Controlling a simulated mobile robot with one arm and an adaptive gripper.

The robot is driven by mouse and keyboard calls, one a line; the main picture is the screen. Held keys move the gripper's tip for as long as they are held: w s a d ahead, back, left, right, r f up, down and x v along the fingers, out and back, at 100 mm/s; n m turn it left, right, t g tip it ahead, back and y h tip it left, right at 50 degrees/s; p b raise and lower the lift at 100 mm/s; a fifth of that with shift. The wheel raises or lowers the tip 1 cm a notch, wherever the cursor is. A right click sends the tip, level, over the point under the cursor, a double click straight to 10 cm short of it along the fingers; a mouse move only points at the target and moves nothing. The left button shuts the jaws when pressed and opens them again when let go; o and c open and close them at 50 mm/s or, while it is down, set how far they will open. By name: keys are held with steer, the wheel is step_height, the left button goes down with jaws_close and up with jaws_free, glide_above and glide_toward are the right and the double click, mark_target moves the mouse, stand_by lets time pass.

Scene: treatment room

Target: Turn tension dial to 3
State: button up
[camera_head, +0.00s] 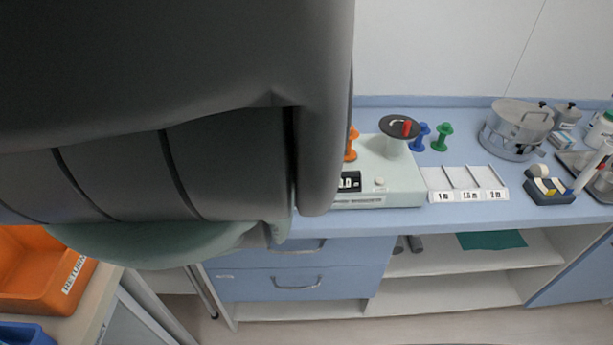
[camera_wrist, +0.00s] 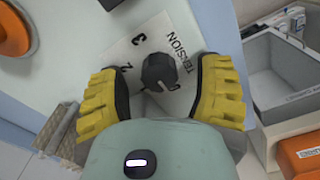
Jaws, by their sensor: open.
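The black tension dial (camera_wrist: 158,72) sits on a pale panel with the word TENSION beside it in the wrist view. A printed 3 (camera_wrist: 138,40) shows to the upper left of the dial, and other marks around it are partly hidden. Which mark the dial points at is unclear. My gripper (camera_wrist: 160,80) is open, with one yellow finger on each side of the dial and visible gaps between. In the head view the pale machine (camera_head: 400,183) stands on the blue counter; my arm hides its left part, my gripper and the dial.
The wrist view shows a grey bin (camera_wrist: 285,75) and an orange bin (camera_wrist: 302,155).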

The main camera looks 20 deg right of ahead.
steer(key=shift+f, duration=0.25)
jaws_close()
stand_by(0.7)
